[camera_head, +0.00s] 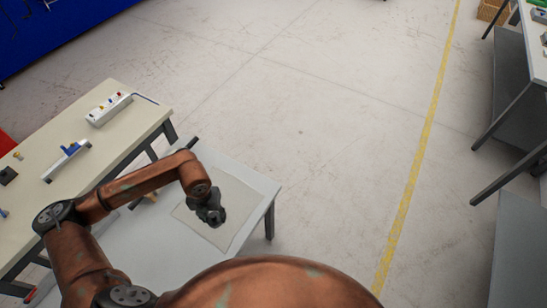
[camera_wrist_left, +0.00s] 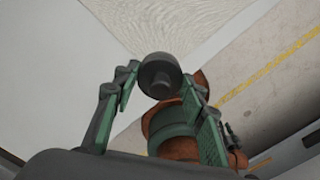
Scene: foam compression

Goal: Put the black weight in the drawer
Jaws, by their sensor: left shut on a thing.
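My left gripper (camera_head: 210,212) is above the small light table, over a beige mat (camera_head: 226,192), with its wrist pointing down. In the left wrist view, the black weight (camera_wrist_left: 160,76) is a dark round piece with a narrower knob. It sits between the two green-padded fingers of my left gripper (camera_wrist_left: 160,92), which is shut on it. In the head view the dark gripper and weight blend together, so the weight's outline is hard to tell. I cannot make out a drawer in either view. My right gripper is not seen clearly in either view.
A cream workbench (camera_head: 85,150) on the left holds a white power strip (camera_head: 109,109), a blue-and-white tool (camera_head: 66,161) and small parts. The small table (camera_head: 262,190) ends at its right edge. Open floor (camera_head: 330,130) lies beyond, with grey benches at far right.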

